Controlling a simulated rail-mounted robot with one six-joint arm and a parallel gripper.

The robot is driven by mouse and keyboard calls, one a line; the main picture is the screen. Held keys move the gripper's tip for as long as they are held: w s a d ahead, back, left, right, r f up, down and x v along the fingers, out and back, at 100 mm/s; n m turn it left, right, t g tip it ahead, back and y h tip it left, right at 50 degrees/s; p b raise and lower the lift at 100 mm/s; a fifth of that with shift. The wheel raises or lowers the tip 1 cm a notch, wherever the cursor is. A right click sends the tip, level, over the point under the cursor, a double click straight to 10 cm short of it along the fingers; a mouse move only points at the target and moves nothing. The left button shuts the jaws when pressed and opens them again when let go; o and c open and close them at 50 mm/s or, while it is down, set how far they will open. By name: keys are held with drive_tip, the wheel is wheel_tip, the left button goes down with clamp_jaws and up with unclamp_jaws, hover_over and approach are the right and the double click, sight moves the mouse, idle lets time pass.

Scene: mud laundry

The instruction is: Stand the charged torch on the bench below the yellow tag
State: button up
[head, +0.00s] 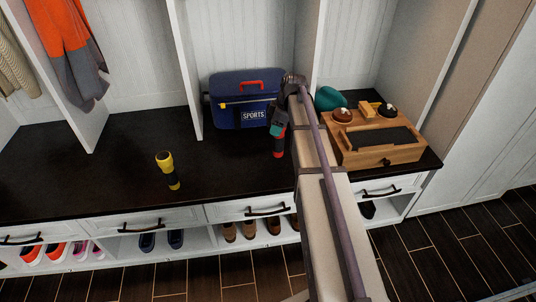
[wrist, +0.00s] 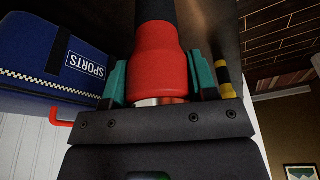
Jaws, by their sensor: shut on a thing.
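My gripper (head: 279,128) is shut on a red and black torch (head: 278,146), in front of the blue sports bag. In the wrist view, the teal fingers (wrist: 158,82) sit on both sides of its red head (wrist: 155,62), and its black body runs out of frame at the top. I cannot tell whether its end touches the bench (head: 110,170). I cannot make out a yellow tag or any charge light.
The blue sports bag (head: 240,100) with a red handle stands at the back of the middle bay. A wooden box (head: 385,153) with tins, a brush and a teal item fills the right end. Dividers (head: 187,70) split the bays. The left bench is mostly clear.

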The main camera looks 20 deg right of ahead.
sight(277, 141)
wheel_tip(277, 141, down, 8)
drive_tip(key=b, duration=0.5)
drive_tip(key=shift+b, duration=0.4)
drive_tip(key=shift+r+p, duration=0.3)
drive_tip(key=shift+r, duration=0.05)
drive_tip(key=shift+f, duration=0.25)
drive_tip(key=o, duration=1.3)
drive_tip(key=shift+r, duration=0.1)
